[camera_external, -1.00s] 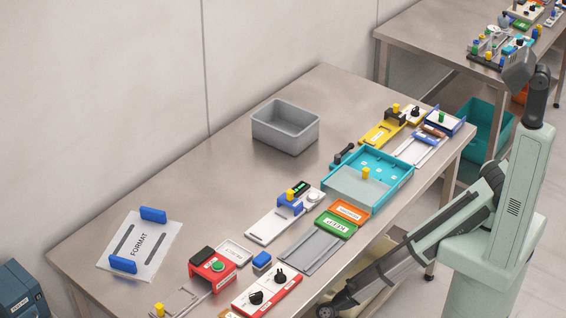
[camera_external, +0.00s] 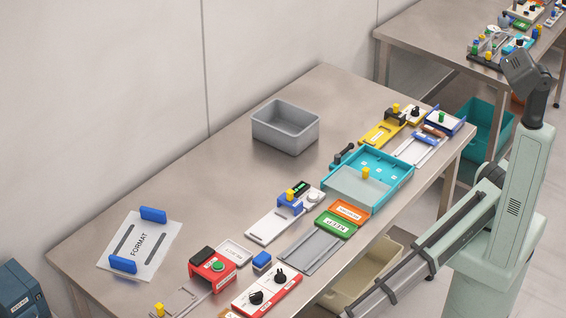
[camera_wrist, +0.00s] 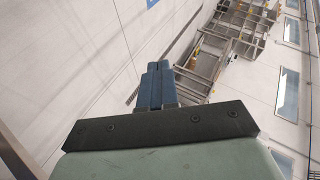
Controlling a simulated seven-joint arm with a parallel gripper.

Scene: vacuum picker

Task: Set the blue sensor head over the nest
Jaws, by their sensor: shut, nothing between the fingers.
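A blue block with a yellow knob (camera_external: 290,195), which looks like the sensor head, sits on a long white rail plate (camera_external: 268,228) mid-bench in the external view. A small black unit with green marks stands behind it. A white round piece (camera_external: 315,196) lies just to its right; I cannot tell whether this is the nest. My gripper (camera_wrist: 155,66) shows in the wrist view with its dark blue fingers together and nothing between them. It points away from the bench items. In the external view, my arm runs down past the bottom edge and the gripper is hidden.
A grey bin (camera_external: 285,130) stands at the back. A teal tray (camera_external: 400,180) is to the right, a red unit with a green button (camera_external: 213,268) to the left, and a green block (camera_external: 336,224) in front. Bare metal lies between the bin and the FORMAT plate (camera_external: 140,245).

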